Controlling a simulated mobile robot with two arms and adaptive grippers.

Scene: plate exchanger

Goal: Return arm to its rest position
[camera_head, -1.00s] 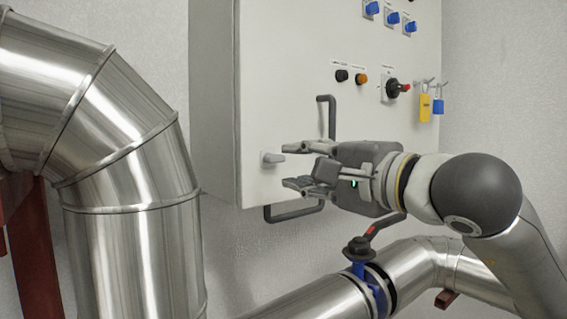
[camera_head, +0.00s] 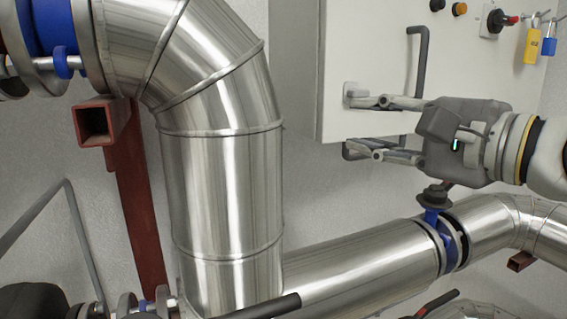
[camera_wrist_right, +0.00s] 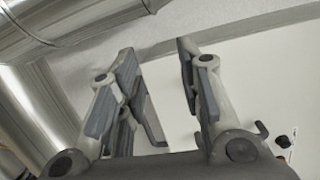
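My right gripper (camera_head: 378,125) is at the right of the head view, its arm coming in from the right edge. Its fingers point left and are apart, with nothing between them. It is in front of the lower part of the white cabinet (camera_head: 355,50), its upper fingertip close to a small grey latch (camera_head: 350,92). I cannot tell whether they touch. In the right wrist view the same gripper (camera_wrist_right: 158,65) shows spread, empty fingers, with the cabinet face (camera_wrist_right: 265,75) behind. My left gripper is not in view.
A large metal elbow pipe (camera_head: 220,170) stands left of the gripper. Below it run a horizontal pipe (camera_head: 360,265) and a blue valve (camera_head: 440,232) with a black top. A black cabinet handle (camera_head: 421,60) and padlocks (camera_head: 540,42) are nearby. A red bracket (camera_head: 130,170) stands at left.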

